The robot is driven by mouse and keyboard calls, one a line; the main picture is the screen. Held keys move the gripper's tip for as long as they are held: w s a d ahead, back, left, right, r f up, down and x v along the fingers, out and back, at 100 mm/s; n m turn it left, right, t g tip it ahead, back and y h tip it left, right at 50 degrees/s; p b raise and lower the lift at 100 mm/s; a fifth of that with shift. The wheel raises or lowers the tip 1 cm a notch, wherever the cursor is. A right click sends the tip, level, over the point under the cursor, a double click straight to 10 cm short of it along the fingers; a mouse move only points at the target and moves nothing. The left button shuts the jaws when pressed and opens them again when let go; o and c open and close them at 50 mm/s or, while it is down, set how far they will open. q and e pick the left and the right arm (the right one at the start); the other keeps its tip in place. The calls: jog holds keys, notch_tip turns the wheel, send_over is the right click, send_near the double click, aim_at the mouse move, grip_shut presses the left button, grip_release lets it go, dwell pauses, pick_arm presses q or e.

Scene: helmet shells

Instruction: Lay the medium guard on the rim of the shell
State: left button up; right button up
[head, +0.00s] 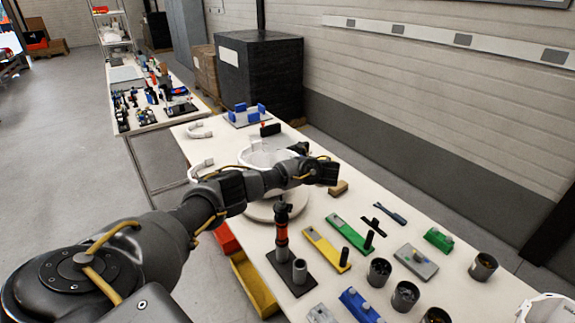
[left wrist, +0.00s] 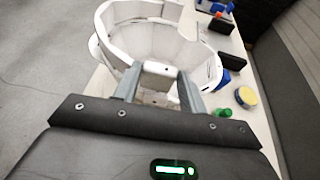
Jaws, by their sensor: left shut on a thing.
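The white shell (head: 258,158) sits on a round pale stand (head: 262,211) in the middle of the table, partly behind my left arm. In the left wrist view the open white shell (left wrist: 125,38) lies just beyond the fingers. My left gripper (left wrist: 158,80) is shut on a small white block (left wrist: 158,68), which looks like part of the medium guard. Where guard and shell meet, and whether they touch, I cannot tell. In the head view my left gripper (head: 312,170) is at the shell's right side; its fingertips are hidden. My right gripper is not in view.
Two white curved pieces (head: 198,131) (head: 201,167) lie along the table's left edge. A blue rack (head: 245,115) stands at the back. Yellow (head: 326,248) and green (head: 348,232) fixtures and several dark cups (head: 405,296) crowd the front right.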

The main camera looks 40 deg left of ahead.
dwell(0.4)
pick_arm(q)
jog(key=shift+f+b, duration=0.35)
jog(key=shift+f, duration=0.3)
jog(key=o, duration=1.1)
jog(key=p+v, duration=0.1)
jog(key=v, duration=1)
jog(key=shift+p, duration=0.4)
jog(key=shift+a, duration=0.1)
